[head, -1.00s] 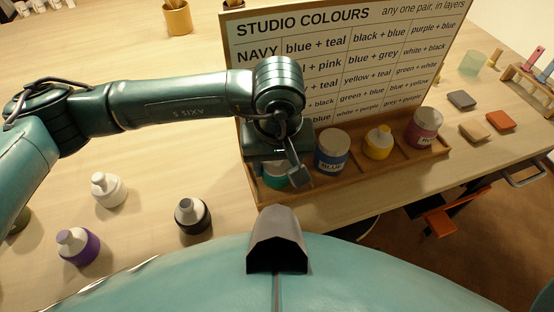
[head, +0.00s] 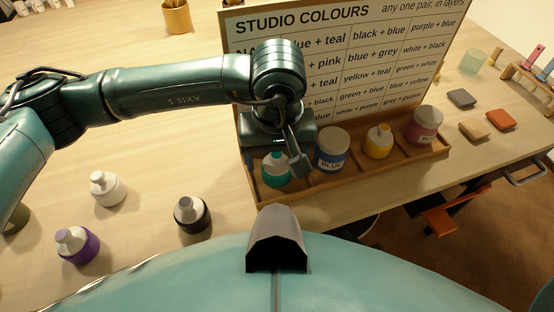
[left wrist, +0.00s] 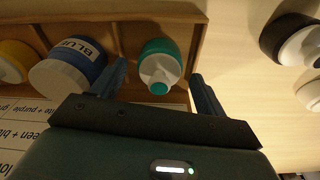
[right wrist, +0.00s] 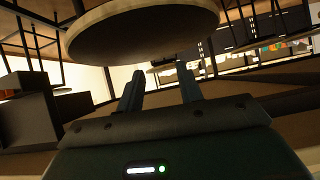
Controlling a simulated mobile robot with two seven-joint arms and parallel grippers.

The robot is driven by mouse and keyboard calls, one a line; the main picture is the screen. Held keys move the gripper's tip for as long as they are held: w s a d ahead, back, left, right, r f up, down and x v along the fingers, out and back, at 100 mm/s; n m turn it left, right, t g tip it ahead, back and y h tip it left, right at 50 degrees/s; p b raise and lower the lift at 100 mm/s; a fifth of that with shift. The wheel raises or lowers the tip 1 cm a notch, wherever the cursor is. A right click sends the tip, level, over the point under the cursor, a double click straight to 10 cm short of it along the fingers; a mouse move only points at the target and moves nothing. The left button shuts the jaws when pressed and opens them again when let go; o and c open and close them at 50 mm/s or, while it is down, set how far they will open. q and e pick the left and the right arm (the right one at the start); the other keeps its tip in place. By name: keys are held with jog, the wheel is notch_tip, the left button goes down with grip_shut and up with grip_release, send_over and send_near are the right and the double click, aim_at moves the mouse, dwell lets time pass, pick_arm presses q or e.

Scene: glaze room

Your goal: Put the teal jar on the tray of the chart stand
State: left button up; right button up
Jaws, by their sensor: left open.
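The teal jar (head: 276,168), with a pale grey top and teal cap, stands in the leftmost compartment of the wooden tray (head: 345,180) of the chart stand (head: 340,60). My left gripper (head: 290,160) is open just above and behind it. In the left wrist view the teal jar (left wrist: 160,65) stands between the spread fingers of the gripper (left wrist: 160,88), with a gap to each finger and nothing gripped. My right gripper (right wrist: 160,85) is only in the right wrist view, its fingers apart and empty, below a round wooden surface.
The blue-labelled jar (head: 332,149), yellow jar (head: 378,141) and pink jar (head: 424,125) fill the tray to the right. Black (head: 192,214), white (head: 107,188) and purple (head: 77,245) bottles stand on the table at left. Coloured tiles (head: 475,129) lie at right.

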aim_at(278, 170)
pick_arm(q)
notch_tip(278, 170, up, 10)
jog(key=s+b, duration=0.1)
jog(key=shift+s+d+b, duration=0.15)
jog(key=shift+b, duration=0.15)
dwell(0.3)
